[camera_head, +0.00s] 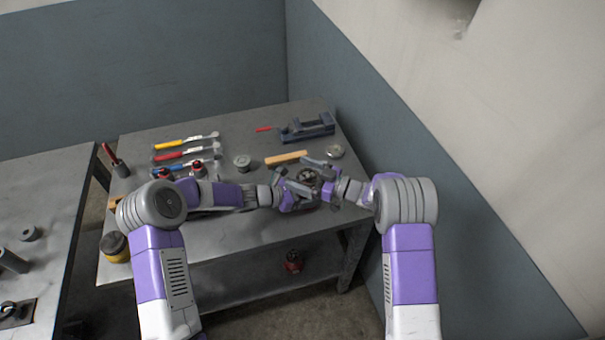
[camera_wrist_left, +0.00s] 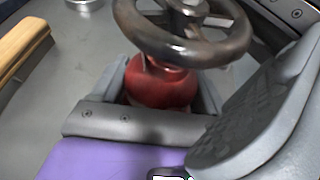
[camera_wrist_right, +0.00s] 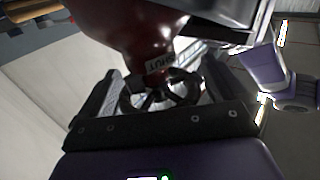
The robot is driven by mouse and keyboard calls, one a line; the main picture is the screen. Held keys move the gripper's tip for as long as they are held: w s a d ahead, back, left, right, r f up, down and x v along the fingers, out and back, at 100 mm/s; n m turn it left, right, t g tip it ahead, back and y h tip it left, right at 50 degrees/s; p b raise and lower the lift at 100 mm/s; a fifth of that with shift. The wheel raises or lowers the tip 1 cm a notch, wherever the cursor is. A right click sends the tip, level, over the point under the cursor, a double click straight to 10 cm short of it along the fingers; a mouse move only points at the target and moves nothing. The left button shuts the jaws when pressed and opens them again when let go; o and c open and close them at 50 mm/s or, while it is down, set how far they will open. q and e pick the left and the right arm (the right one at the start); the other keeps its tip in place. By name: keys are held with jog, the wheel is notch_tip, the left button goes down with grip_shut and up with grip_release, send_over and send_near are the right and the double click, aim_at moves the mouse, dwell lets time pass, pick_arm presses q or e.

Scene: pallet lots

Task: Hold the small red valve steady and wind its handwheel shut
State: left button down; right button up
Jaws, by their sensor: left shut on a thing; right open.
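The small red valve (camera_wrist_left: 160,85) has a dark round handwheel (camera_wrist_left: 190,42) on top. My left gripper (camera_head: 287,192) is shut on the red body; its fingers lie on either side of it in the left wrist view. In the head view the handwheel (camera_head: 308,176) shows between my two grippers and hides most of the body. My right gripper (camera_head: 328,171) is open. In the right wrist view the handwheel (camera_wrist_right: 160,92) lies between its spread fingers; contact cannot be told. A tag reading "SHUT" (camera_wrist_right: 166,62) shows beside the red body.
A blue-grey vise (camera_head: 308,128), a wooden-handled tool (camera_head: 286,158), a grey round part (camera_head: 242,161) and a metal dish (camera_head: 335,152) lie behind the valve. Several hand tools (camera_head: 185,153) lie at the left. Another red item (camera_head: 292,262) stands on the lower shelf. The front of the bench (camera_head: 220,235) is clear.

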jog(key=c, duration=1)
jog(key=shift+t, duration=0.3)
jog(key=m+t+h, duration=0.2)
jog(key=t, duration=0.1)
jog(key=m+t+h, duration=0.1)
jog(key=shift+w+d+m, duration=0.2)
jog(key=shift+w+m, duration=0.05)
jog(key=shift+m, duration=0.15)
jog(key=m+t+h, duration=0.3)
jog(key=h, duration=0.1)
jog(key=shift+w+d+t, duration=0.1)
jog(key=shift+w+t, duration=0.05)
jog(key=shift+t, duration=0.25)
jog(key=shift+w+d+r+m+t+h, duration=0.15)
jog(key=shift+m+t+h, duration=0.4)
jog(key=shift+m+h, duration=0.5)
jog(key=shift+d+f+m+t+h, duration=0.1)
jog(key=shift+m+t+h, duration=0.55)
jog(key=shift+h, duration=0.6)
jog(key=shift+d+m+h, duration=0.1)
jog(key=shift+m+h, duration=0.3)
jog(key=shift+h, duration=0.1)
